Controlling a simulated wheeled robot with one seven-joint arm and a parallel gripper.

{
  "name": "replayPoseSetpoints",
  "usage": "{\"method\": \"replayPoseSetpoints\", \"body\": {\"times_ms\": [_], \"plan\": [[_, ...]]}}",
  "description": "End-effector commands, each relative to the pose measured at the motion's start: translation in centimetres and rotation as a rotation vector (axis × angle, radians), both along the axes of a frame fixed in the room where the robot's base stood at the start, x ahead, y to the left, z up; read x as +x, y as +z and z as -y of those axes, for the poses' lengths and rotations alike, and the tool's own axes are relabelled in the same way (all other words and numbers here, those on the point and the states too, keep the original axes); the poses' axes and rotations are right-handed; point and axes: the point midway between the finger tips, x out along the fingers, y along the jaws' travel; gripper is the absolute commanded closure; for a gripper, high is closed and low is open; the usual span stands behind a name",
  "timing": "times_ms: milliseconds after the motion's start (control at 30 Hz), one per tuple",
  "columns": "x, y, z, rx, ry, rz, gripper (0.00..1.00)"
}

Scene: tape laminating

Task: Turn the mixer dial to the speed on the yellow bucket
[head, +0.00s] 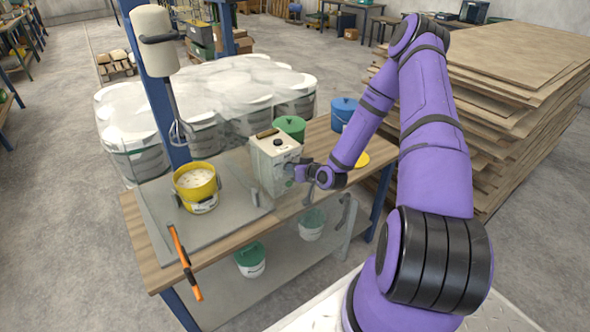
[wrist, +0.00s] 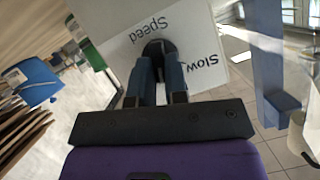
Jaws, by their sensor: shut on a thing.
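The mixer's control box (head: 274,162) is a pale box on the wooden table, with a dark button on top. In the wrist view its white face (wrist: 182,42) shows upside-down words, "Speed" and "Slow". The dark round dial (wrist: 158,47) is on that face. My gripper (wrist: 160,72) is shut on the dial, with a finger at each side; in the head view my gripper (head: 296,171) is at the box's right side. The dial's pointer is hidden. The open yellow bucket (head: 197,186) stands left of the box, and its label is too small to read.
The mixer head (head: 155,40) and its whisk hang above and left of the yellow bucket. A green-lidded bucket (head: 290,127) and a blue bucket (head: 343,112) stand behind the box. An orange-handled tool (head: 181,254) lies at the table's front left. Stacked boards (head: 510,85) rise at right.

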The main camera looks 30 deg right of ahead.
Motion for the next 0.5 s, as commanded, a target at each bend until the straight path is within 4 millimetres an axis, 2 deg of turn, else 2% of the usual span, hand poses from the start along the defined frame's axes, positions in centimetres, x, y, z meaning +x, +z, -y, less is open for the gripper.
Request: {"method": "replayPoseSetpoints", "body": {"times_ms": [200, 500], "plan": [[0.15, 0.11, -0.31, -0.148, 0.003, 0.007, 1.0], [0.16, 0.11, -0.35, -0.256, 0.0, 0.012, 1.0]]}}
